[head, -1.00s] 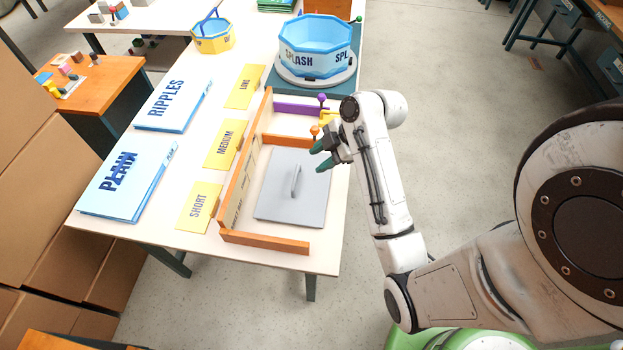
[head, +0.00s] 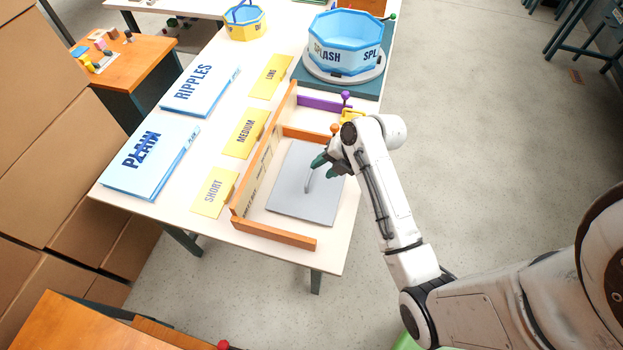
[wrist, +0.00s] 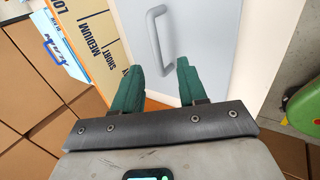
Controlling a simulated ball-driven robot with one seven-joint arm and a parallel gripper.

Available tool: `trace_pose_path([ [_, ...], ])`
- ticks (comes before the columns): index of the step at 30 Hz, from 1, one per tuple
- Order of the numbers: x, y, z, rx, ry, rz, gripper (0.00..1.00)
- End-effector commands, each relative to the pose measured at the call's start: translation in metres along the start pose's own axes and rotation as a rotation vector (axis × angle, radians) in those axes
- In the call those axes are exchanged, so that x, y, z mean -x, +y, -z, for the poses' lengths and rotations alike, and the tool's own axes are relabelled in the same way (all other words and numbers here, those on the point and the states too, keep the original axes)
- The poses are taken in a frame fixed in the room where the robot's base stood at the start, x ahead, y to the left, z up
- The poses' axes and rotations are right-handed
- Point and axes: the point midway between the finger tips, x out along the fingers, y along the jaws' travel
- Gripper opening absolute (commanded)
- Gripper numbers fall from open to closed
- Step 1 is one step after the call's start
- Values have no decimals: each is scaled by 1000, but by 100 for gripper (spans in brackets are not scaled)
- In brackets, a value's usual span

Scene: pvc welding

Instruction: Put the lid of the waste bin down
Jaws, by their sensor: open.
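A flat grey square lid (head: 298,198) with a raised bar handle (head: 309,180) lies in the lower bay of the orange wooden frame on the table. My gripper (head: 320,167) is over the lid's upper right part, close to the handle. In the wrist view my gripper's two green fingers (wrist: 158,85) are apart with nothing between them. The handle (wrist: 158,35) shows just beyond the fingertips there, with the grey lid (wrist: 205,30) around it. I cannot tell the exact height of the fingers above the lid. No waste bin is recognisable in view.
The orange frame (head: 273,236) borders the lid on the left and front. Yellow cards (head: 213,192) and blue binders (head: 150,158) lie to the left. A blue "SPLASH" tub (head: 345,45) stands behind on a round base. Purple and yellow handled pieces (head: 345,98) are behind my gripper.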

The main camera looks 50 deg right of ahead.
Motion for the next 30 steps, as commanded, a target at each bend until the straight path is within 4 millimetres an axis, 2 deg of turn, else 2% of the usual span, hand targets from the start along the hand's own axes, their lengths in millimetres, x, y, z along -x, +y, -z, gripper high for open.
trace_pose_path([
  [5, -10, 1, 0, -1, 0, 1, 42],
  [15, -51, 4, -1, -1, 1, 1, 42],
  [24, -56, 4, -1, -1, -1, 0, 42],
  [30, -56, 4, -1, -1, -1, 0, 25],
])
